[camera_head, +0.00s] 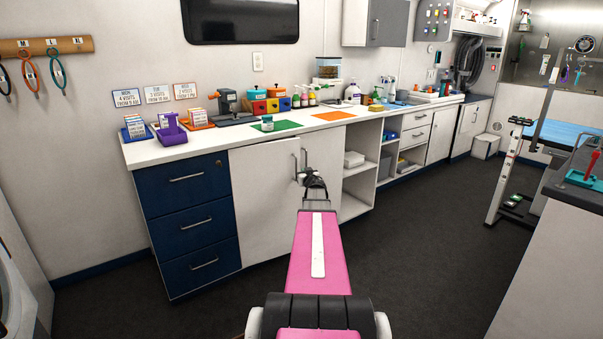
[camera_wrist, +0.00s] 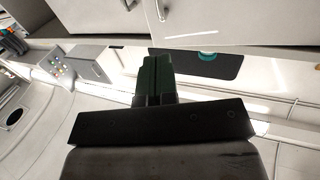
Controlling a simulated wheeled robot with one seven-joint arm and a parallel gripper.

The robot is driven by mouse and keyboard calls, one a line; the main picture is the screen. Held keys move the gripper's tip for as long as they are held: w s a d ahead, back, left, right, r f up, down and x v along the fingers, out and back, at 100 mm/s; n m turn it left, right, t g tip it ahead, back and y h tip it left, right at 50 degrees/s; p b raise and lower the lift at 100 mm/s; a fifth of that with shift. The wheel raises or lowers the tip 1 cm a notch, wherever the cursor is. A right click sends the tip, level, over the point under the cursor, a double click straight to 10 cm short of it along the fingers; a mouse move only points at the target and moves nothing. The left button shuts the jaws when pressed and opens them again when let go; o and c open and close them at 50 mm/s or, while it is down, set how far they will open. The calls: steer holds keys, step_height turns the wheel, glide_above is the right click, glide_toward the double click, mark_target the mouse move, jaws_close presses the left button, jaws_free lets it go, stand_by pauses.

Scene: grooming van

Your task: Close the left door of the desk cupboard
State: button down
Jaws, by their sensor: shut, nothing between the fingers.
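The desk cupboard has two white doors under the white counter. Its left door (camera_head: 262,205) stands slightly out from the front, a little ajar; it also shows in the wrist view (camera_wrist: 235,22), upside down, with its top edge overlapping the counter edge. The right door (camera_head: 326,150) looks flush, though my gripper and arm partly cover it. Each door has an upright bar handle near the middle seam. My gripper (camera_head: 306,172) is shut and empty, in front of the doors close to the handles; I cannot tell if it touches. Its dark fingers show in the wrist view (camera_wrist: 154,78).
Blue drawers (camera_head: 190,220) stand left of the cupboard, and open shelves (camera_head: 358,185) right of it. A teal-lidded jar (camera_head: 267,124) sits on a green mat on the counter (camera_head: 220,144). A grey-topped unit (camera_head: 560,230) stands at right.

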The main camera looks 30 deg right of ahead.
mark_target(296, 161)
steer(key=x, duration=1.2)
steer(key=shift+w+f, duration=0.1)
steer(key=shift+w, duration=0.15)
